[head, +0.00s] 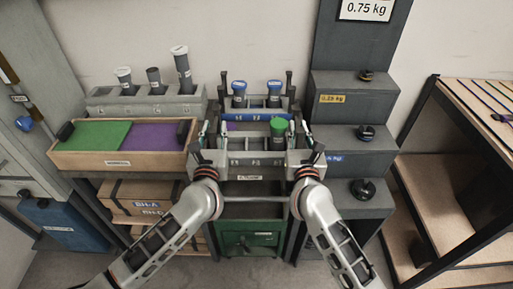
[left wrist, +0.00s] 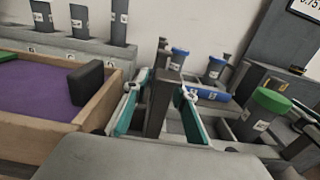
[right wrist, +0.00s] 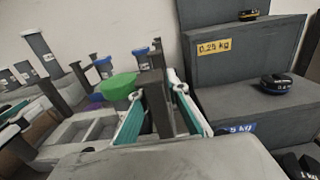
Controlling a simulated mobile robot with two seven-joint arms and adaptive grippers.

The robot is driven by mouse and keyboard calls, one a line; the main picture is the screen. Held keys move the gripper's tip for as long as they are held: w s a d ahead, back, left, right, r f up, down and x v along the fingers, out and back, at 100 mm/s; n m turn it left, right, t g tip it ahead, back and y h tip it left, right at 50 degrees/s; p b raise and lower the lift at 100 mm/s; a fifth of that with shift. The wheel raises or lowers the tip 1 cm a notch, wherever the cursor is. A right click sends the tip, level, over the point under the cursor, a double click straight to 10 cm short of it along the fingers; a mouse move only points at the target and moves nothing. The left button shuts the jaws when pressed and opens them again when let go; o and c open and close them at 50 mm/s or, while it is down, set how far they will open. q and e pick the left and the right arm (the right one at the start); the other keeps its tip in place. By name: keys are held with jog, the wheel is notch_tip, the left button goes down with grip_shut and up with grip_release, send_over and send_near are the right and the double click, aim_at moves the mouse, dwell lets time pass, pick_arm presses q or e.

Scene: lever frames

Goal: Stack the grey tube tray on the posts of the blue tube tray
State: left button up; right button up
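The grey tube tray (head: 250,158) stands in front of the blue tube tray (head: 259,117) in the head view. A green-capped tube (head: 278,135) is in the grey tray. The blue tray has two blue-capped tubes (head: 239,94) (head: 274,93) and dark upright posts at its sides. My left gripper (head: 207,142) has its teal fingers closed around a dark end post (left wrist: 160,105) of the grey tray. My right gripper (head: 308,143) has its fingers likewise around the opposite post (right wrist: 156,100). Whether the grey tray touches the surface below is hidden.
A wooden box with green and purple sections (head: 118,158) stands close at left. A grey rack with several tubes (head: 147,101) is behind it. Stepped dark blocks with black knobbed weights (head: 350,143) stand close at right.

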pick_arm(q)
jog(key=shift+c, duration=0.2)
pick_arm(e)
jog(key=shift+c, duration=0.3)
pick_arm(q)
grip_shut()
pick_arm(e)
grip_shut()
pick_arm(q)
jog(key=shift+r, duration=0.15)
pick_arm(e)
jog(key=shift+r, duration=0.15)
